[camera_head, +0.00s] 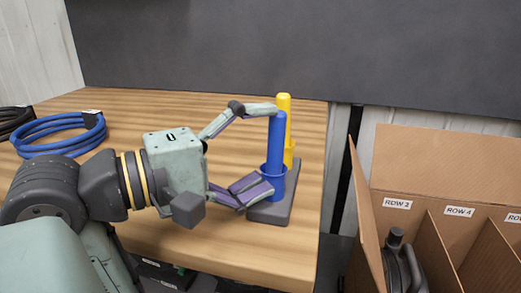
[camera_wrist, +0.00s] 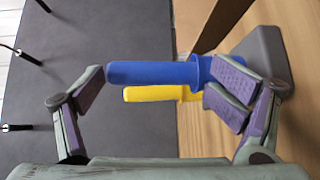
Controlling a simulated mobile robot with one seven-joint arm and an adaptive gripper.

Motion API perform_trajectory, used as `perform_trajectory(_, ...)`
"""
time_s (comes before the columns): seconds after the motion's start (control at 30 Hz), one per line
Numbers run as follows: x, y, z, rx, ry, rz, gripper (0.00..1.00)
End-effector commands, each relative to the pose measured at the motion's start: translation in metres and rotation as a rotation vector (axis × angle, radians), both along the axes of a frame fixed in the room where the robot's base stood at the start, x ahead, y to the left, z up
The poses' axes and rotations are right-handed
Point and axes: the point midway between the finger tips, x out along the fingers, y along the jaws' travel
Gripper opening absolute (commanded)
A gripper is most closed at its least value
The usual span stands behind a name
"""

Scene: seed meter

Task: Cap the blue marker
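The blue marker (camera_head: 275,142) stands upright in a dark grey base (camera_head: 269,210), with a wide blue collar near its foot. It also shows in the wrist view (camera_wrist: 155,73), lying across the picture. No separate blue cap can be made out; I cannot tell whether part of the blue piece is one. My gripper (camera_head: 256,149) is open, one finger near the marker's top and the other beside its collar. The wrist view shows the fingers (camera_wrist: 160,90) apart, with the marker spanning between them. Whether either finger touches it is unclear.
A yellow marker (camera_head: 285,103) stands close behind the blue one in the same base. The base is near the right edge of the wooden table (camera_head: 180,106). A blue cable coil (camera_head: 62,130) lies at left. A cardboard box with dividers (camera_head: 400,160) stands right of the table.

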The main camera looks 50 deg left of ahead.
Motion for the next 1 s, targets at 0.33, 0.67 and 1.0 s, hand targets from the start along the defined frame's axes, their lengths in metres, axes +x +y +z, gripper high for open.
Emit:
perform_trajectory(0.33, -0.023, 0.007, 0.003, -0.001, -0.004, 0.005, 0.84)
perform_trajectory(0.67, -0.090, 0.023, 0.006, -0.001, -0.003, 0.004, 0.84)
perform_trajectory(1.0, -0.117, 0.029, 0.007, 0.001, -0.001, 0.000, 0.84)
